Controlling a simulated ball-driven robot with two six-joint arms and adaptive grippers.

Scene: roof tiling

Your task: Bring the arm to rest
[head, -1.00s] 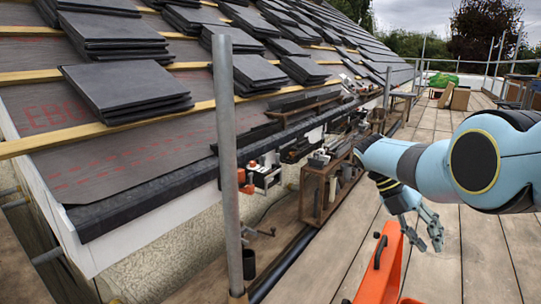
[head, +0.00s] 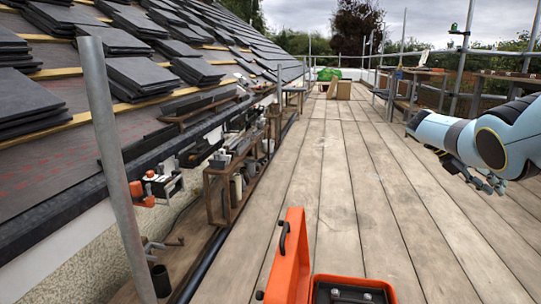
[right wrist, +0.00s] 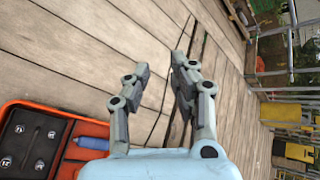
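My right arm reaches in from the right in the head view. Its gripper (head: 482,182) hangs above the plank deck (head: 345,200), clear of other things. In the right wrist view the right gripper (right wrist: 184,62) has its two fingers apart, with only deck boards between them, so it is open and empty. My left arm and left gripper do not show in either view.
An open orange case (head: 292,262) lies on the deck at the bottom centre. A wooden rack (head: 228,190) with tools stands by the eave. A scaffold pole (head: 118,165) rises at the left. Slate stacks (head: 140,75) lie on the roof. Cardboard boxes (head: 343,90) stand far back.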

